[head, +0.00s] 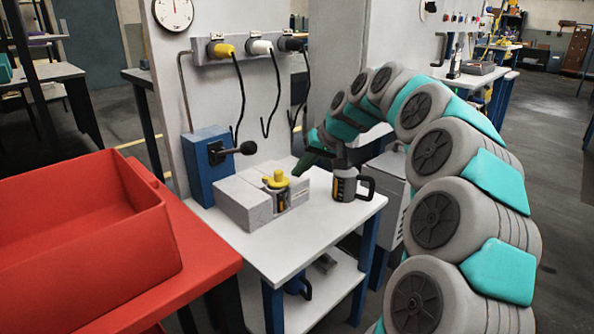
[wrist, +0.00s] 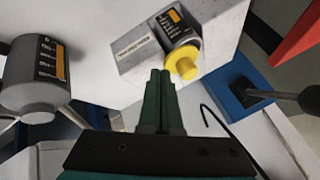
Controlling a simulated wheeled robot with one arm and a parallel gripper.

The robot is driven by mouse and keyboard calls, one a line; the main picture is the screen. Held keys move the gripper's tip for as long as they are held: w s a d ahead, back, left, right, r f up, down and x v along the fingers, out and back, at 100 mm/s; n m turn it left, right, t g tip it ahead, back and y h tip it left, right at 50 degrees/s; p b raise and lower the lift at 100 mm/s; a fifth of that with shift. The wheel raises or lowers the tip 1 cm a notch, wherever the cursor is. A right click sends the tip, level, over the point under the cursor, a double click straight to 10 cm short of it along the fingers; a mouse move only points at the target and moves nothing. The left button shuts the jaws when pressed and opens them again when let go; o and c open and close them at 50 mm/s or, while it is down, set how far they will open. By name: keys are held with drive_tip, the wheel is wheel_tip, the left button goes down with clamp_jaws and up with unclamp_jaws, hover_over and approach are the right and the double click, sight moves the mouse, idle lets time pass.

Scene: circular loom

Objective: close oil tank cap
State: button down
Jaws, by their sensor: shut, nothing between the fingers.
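The oil tank (head: 283,199) is a small dark-and-grey container with an orange label, set in a pale grey block (head: 243,203) on the white table. Its yellow cap (head: 275,180) is at the top of the tank; I cannot tell how firmly it is seated. In the wrist view the yellow cap (wrist: 183,66) shows at the end of the grey tank (wrist: 178,22). My gripper (head: 299,170) has dark green fingers, shut and empty, just right of the cap. In the wrist view the fingertips of my gripper (wrist: 160,74) appear just left of the cap, apparently apart from it.
A grey jug with a black handle (head: 345,187) stands right of the block, near my gripper. A blue box with a black lever (head: 207,158) stands behind left. A red bin (head: 80,215) is at the left. Cables hang from the panel behind. The white table's front (head: 300,250) is clear.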

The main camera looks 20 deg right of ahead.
drive_tip(key=s+d+r, duration=0.3)
drive_tip(key=d+r, duration=0.3)
drive_tip(key=r, duration=0.2)
drive_tip(key=shift+s+d, duration=0.3)
drive_tip(key=shift+s, duration=0.05)
